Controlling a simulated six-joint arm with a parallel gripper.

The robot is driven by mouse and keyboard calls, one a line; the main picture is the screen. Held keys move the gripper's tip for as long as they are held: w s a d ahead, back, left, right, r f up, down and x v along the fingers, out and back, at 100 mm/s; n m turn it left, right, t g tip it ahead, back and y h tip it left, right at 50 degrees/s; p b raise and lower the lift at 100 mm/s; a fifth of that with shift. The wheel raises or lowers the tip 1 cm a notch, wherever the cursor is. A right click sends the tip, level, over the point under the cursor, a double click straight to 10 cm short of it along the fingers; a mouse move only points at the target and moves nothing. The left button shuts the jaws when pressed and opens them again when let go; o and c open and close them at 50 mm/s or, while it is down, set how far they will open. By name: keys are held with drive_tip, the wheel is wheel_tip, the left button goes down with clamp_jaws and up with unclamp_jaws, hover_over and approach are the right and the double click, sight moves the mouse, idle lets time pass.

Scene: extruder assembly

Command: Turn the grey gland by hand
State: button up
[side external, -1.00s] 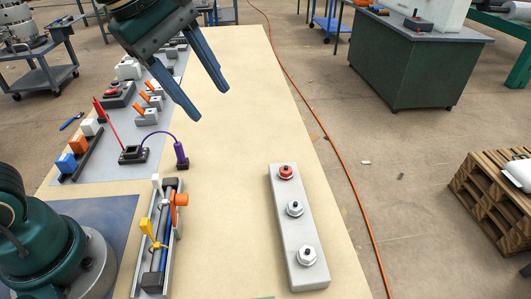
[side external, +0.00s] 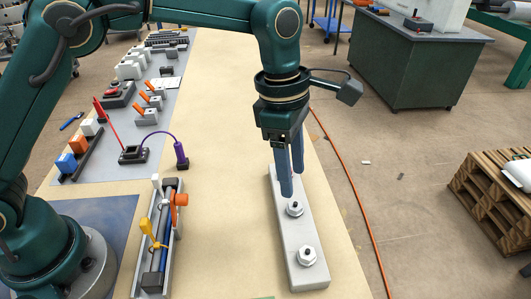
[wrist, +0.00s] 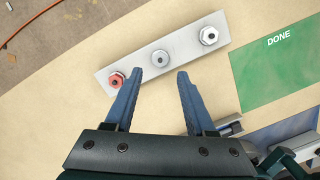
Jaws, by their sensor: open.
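A pale grey bar (side external: 290,235) lies on the table with three round glands in a row. The middle one, the grey gland (side external: 295,209), is also at the middle of the bar in the wrist view (wrist: 160,59). A red gland (wrist: 116,80) is at one end, hidden behind my fingers in the side view. A whitish hex gland (side external: 307,256) is at the other end. My gripper (side external: 292,182) points down over the bar, open and empty. In the wrist view its fingertips (wrist: 159,74) are apart, on either side of the grey gland's line; contact is not visible.
A green mat marked DONE (wrist: 278,65) lies beside the bar's whitish-gland end. A narrow fixture with a yellow lever (side external: 150,232) and an orange knob stands to the left in the side view. The tan table between fixture and bar is clear.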

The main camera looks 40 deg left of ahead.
sight(295, 205)
drive_tip(key=shift+w+d+f, duration=0.1)
drive_tip(key=shift+d+f, duration=0.15)
drive_tip(key=shift+f, duration=1.35)
drive_tip(key=shift+d+f, duration=0.2)
drive_tip(key=shift+f, duration=1.4)
clamp_jaws()
